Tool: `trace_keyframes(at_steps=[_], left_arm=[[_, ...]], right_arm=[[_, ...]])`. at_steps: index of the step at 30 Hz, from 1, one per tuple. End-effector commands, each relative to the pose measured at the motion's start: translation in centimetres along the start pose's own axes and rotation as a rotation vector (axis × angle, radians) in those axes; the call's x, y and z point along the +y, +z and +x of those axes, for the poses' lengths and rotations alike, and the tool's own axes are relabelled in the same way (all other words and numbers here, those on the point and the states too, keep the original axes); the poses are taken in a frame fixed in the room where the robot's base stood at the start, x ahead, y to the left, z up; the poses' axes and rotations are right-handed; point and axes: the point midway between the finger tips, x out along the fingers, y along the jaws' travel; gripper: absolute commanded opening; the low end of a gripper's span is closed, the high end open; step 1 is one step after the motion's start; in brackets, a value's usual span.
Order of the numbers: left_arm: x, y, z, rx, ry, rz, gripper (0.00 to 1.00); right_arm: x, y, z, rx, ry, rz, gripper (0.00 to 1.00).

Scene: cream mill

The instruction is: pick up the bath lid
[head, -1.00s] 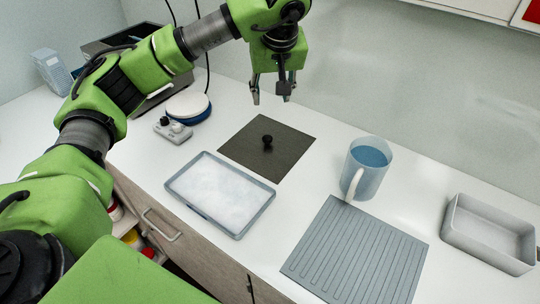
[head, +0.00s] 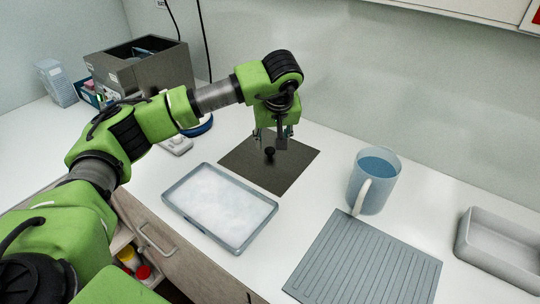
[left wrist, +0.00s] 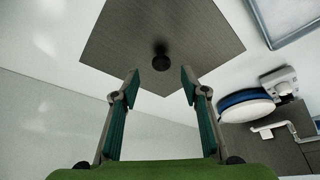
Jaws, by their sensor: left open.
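The bath lid (head: 285,170) is a dark flat square plate with a round black knob (head: 270,153) at its middle, lying on the white counter. In the left wrist view the lid (left wrist: 205,35) and its knob (left wrist: 161,60) show beyond the fingertips. My left gripper (head: 271,140) is open and empty, pointing down above the lid close to the knob. In the left wrist view the open fingers (left wrist: 160,83) stand apart, with the knob between and beyond them. My right gripper is in neither view.
A shallow tray with white contents (head: 168,200) lies left of the lid. A blue jug (head: 372,185) stands right of it, with a ribbed grey mat (head: 365,265) in front and a grey basin (head: 495,250) at far right. A dark open box (head: 150,75) stands at back left.

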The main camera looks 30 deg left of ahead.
Motion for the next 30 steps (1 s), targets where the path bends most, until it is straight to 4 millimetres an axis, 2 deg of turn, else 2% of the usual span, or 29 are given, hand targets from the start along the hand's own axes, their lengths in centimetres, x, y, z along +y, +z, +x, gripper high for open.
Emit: trace_keyframes(at_steps=[5, 9, 17, 18, 22, 23, 30], left_arm=[[-0.3, -0.2, 2.5, -0.004, -0.005, 0.0, 0.41], [-0.2, -0.1, 4.3, -0.003, -0.003, 0.0, 0.41], [-0.2, -0.2, 4.8, 0.0, -0.001, 0.001, 0.41], [-0.2, -0.2, 4.8, 0.0, -0.001, 0.001, 0.38], [-0.2, -0.1, 4.8, 0.0, -0.001, 0.001, 0.05], [-0.2, -0.2, 4.8, 0.0, -0.001, 0.001, 0.02], [-0.2, -0.2, 4.7, 0.001, 0.0, 0.0, 0.02]], right_arm=[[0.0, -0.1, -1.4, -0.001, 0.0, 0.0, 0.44], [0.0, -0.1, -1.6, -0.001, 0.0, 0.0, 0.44], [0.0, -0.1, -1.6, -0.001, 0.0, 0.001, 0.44], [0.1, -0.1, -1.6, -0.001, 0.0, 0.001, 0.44], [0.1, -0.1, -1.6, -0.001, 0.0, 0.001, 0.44], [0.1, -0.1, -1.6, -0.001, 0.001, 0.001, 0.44], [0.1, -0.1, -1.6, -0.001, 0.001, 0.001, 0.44]])
